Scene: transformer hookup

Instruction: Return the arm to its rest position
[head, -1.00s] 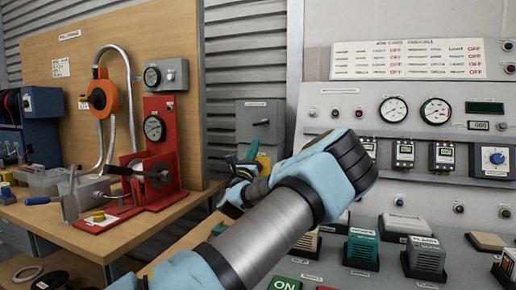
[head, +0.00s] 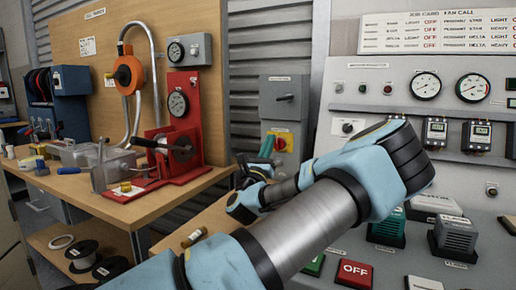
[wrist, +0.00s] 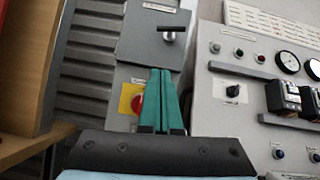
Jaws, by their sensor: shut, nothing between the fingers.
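My arm crosses the head view from the bottom, bends at a blue and black joint at the right, and folds back toward the middle. My gripper (head: 267,147) points away from me, in front of the grey switch box with a red knob on a yellow plate. In the wrist view its two green fingers (wrist: 161,78) lie together with nothing between them. They overlap the edge of the yellow plate with the red knob (wrist: 137,104) in the picture; the distance between them is unclear.
A wooden workbench (head: 105,207) with a red winding machine (head: 180,135) stands at the left. A grey control panel (head: 362,100) with gauges fills the right, with a red OFF button (head: 354,272) below my arm. A grey lever box (head: 284,97) hangs on the corrugated wall.

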